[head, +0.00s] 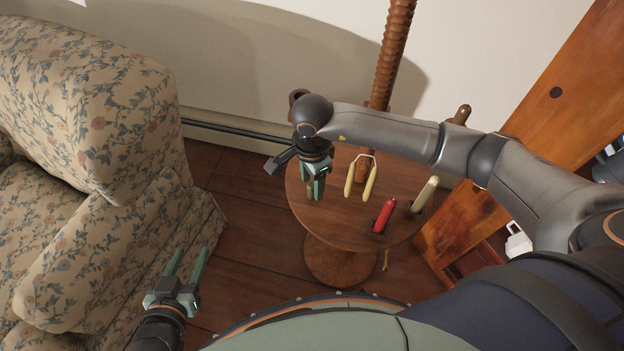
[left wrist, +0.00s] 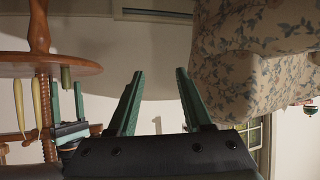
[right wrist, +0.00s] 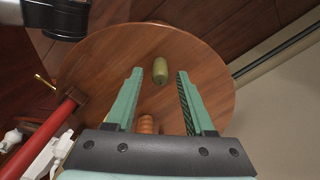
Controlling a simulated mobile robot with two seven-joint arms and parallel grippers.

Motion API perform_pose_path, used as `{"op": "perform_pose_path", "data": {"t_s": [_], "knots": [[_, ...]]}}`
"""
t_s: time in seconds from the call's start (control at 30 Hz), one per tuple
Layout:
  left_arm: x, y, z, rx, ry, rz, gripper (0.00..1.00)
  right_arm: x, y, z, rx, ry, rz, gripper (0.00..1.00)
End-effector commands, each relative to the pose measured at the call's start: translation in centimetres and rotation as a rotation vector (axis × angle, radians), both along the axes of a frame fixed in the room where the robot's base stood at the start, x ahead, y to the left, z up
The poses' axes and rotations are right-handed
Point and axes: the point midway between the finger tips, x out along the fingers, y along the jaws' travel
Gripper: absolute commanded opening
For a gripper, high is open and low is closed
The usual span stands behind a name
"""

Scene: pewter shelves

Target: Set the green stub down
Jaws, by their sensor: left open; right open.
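The green stub (right wrist: 160,69), a short olive-green candle, stands on the round wooden table (right wrist: 212,75) in the right wrist view. In the left wrist view, which is upside down, the stub (left wrist: 66,78) also stands against the tabletop. My right gripper (head: 315,188) is above the table's left part in the head view. Its fingers are open, with the stub beyond and between their tips in the right wrist view, and a gap shows on both sides. My left gripper (head: 187,264) is open and empty, away from the table by the sofa.
On the table stand a joined pair of yellow candles (head: 370,182), a red candle (head: 384,216) and a pale candle (head: 424,195). A twisted wooden post (head: 391,55) rises behind. A floral sofa (head: 85,110) stands at left; open floor lies between it and the table.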

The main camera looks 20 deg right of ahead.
Motion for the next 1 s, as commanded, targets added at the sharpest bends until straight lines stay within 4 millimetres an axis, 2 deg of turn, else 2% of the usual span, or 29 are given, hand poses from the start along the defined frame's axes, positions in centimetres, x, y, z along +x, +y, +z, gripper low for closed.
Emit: {"op": "perform_pose_path", "data": {"t_s": [0.07, 0.1, 0.27, 0.4, 0.6, 0.77, 1.0], "knots": [[-0.3, 0.0, -0.2, -0.001, 0.021, 0.0, 0.5, 0.0, 0.0, 0.3, 0.0, 0.0, 0.0, 0.54], [-0.9, -0.1, -1.1, 0.0, 0.061, 0.001, 0.5, 0.0, 0.0, 0.5, 0.0, 0.0, 0.0, 0.54], [-3.8, -0.3, -4.2, -0.001, 0.216, 0.004, 0.5, 0.1, 0.0, 3.9, 0.001, -0.006, 0.002, 0.54], [-3.6, -0.4, -3.6, -0.003, 0.212, 0.003, 0.5, 0.1, 0.0, 7.3, 0.001, -0.005, 0.001, 0.54], [-3.4, -0.5, -3.2, -0.003, 0.208, 0.002, 0.5, 0.1, 0.0, 10.7, 0.001, -0.003, 0.001, 0.54], [-3.4, -0.5, -3.1, -0.004, 0.206, 0.002, 0.5, 0.0, 0.0, 12.0, 0.0, -0.001, 0.0, 0.54], [-3.4, -0.5, -3.1, -0.004, 0.206, 0.002, 0.5, 0.0, 0.0, 12.2, 0.0, 0.0, 0.0, 0.54]]}}
